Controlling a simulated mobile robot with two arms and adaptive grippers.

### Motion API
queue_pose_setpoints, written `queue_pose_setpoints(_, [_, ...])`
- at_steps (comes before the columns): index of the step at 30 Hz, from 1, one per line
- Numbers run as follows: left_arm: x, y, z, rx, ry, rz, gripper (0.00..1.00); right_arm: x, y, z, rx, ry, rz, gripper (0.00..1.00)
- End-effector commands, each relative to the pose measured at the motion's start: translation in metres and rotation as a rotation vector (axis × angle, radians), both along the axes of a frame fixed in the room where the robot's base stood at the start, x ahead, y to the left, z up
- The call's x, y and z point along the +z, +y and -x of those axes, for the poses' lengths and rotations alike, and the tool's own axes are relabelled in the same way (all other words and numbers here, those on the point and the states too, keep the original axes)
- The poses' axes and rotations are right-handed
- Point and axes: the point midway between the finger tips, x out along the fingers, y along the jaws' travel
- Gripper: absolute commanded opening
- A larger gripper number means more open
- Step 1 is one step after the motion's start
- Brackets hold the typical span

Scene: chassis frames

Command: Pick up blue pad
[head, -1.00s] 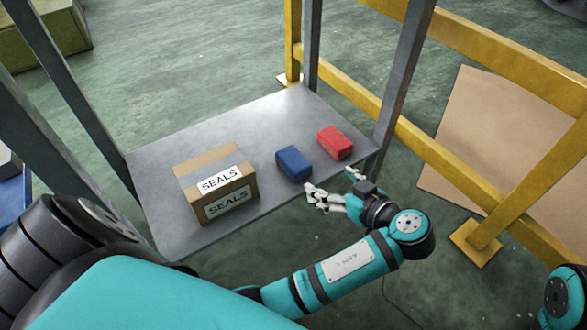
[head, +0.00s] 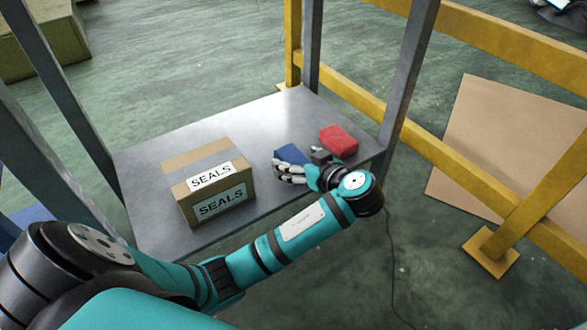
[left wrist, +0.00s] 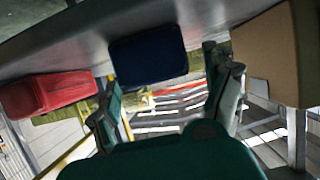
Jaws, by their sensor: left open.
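The blue pad (head: 291,154) lies on the grey shelf (head: 262,118), partly hidden behind my left gripper (head: 294,166) in the head view. In the left wrist view the blue pad (left wrist: 148,56) is ahead of my left gripper (left wrist: 168,88), in line with the gap between the fingers. The fingers are apart, with nothing held between them. I cannot tell whether either finger touches the pad. My right gripper is not in view.
A red pad (head: 338,140) lies just right of the blue pad. A cardboard box (head: 226,182) labelled SEALS stands to its left. Grey posts (head: 408,75) rise at the shelf's corners, and yellow rails (head: 440,155) run beyond. The shelf's back part is clear.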

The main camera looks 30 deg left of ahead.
Motion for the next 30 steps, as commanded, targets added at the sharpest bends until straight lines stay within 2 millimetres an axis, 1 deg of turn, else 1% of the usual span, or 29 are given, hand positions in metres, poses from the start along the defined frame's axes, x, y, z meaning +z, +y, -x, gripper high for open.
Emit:
queue_pose_setpoints(1, [-0.008,0.007,-0.003,0.002,-0.003,-0.002,0.85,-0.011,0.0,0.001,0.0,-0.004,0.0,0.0])
queue_pose_setpoints(3, [-0.01,0.014,-0.006,0.002,-0.003,-0.002,0.85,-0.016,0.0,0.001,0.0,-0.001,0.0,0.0])
queue_pose_setpoints(7, [-0.01,0.019,-0.008,0.0,-0.001,0.0,0.85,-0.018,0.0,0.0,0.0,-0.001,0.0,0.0])
queue_pose_setpoints(13, [-0.009,0.019,-0.008,-0.001,0.0,0.001,0.85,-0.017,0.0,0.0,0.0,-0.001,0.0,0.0])
queue_pose_setpoints(14, [-0.009,0.019,-0.008,-0.001,0.0,0.001,0.82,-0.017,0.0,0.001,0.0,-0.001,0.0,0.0])
queue_pose_setpoints(27, [-0.009,0.019,-0.008,-0.001,0.0,0.001,0.25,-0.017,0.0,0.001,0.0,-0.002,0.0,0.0])
queue_pose_setpoints(30, [-0.009,0.019,-0.008,-0.001,0.0,0.001,0.25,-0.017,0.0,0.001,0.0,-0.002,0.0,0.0])
